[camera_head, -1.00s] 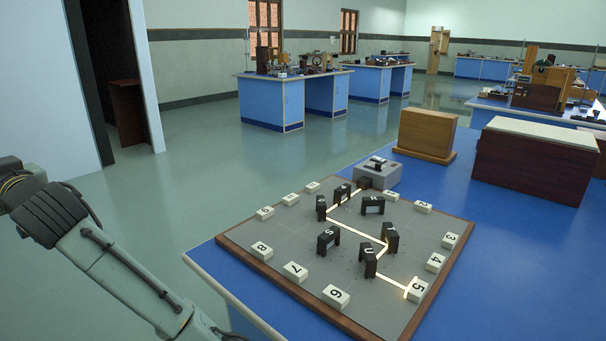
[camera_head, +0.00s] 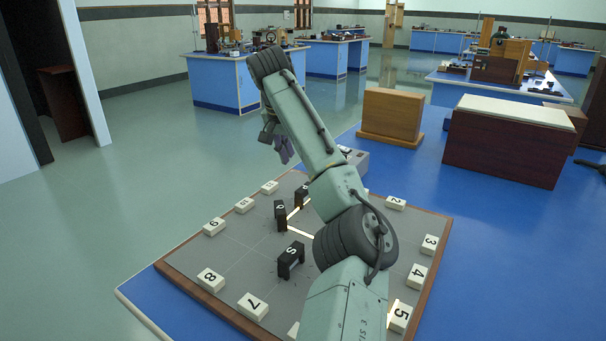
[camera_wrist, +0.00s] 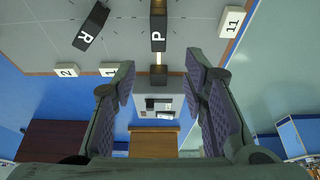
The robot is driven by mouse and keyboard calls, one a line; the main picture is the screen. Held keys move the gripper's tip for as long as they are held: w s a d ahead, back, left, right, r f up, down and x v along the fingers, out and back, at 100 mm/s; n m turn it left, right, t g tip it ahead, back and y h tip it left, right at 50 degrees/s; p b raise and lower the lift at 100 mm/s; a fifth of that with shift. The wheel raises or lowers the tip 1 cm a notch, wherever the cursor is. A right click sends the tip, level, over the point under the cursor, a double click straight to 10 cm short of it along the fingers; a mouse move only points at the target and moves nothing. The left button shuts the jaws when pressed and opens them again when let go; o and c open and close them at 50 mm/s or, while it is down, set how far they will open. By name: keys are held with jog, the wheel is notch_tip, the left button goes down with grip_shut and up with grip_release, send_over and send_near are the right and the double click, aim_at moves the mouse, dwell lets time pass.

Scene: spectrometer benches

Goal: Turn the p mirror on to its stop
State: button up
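The p mirror (camera_wrist: 158,30) is a dark block with a white P on top, on the grey board (camera_wrist: 115,25). It is at the top middle of the wrist view. In the head view (camera_head: 301,196) it is partly hidden by my arm. My gripper (camera_wrist: 160,88) is open, with nothing between its purple-padded fingers. In the wrist view the mirror lies beyond the fingertips, in line with the gap between them. In the head view my gripper (camera_head: 281,148) hangs above the board's far edge. A light strip meets the mirror's near end.
A grey lamp box (camera_wrist: 160,110) stands by the board's edge between the fingers in the wrist view. Mirror R (camera_wrist: 90,28) and blocks 1 (camera_wrist: 108,70), 2 (camera_wrist: 67,70) and 11 (camera_wrist: 232,22) are nearby. Mirrors Q (camera_head: 280,215) and S (camera_head: 290,260) stand on the board.

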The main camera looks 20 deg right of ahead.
aim_at(306, 185)
jog(key=p+x, duration=0.2)
jog(key=x, duration=0.8)
jog(key=shift+s+d+f, duration=0.1)
jog(key=shift+f, duration=0.35)
grip_shut()
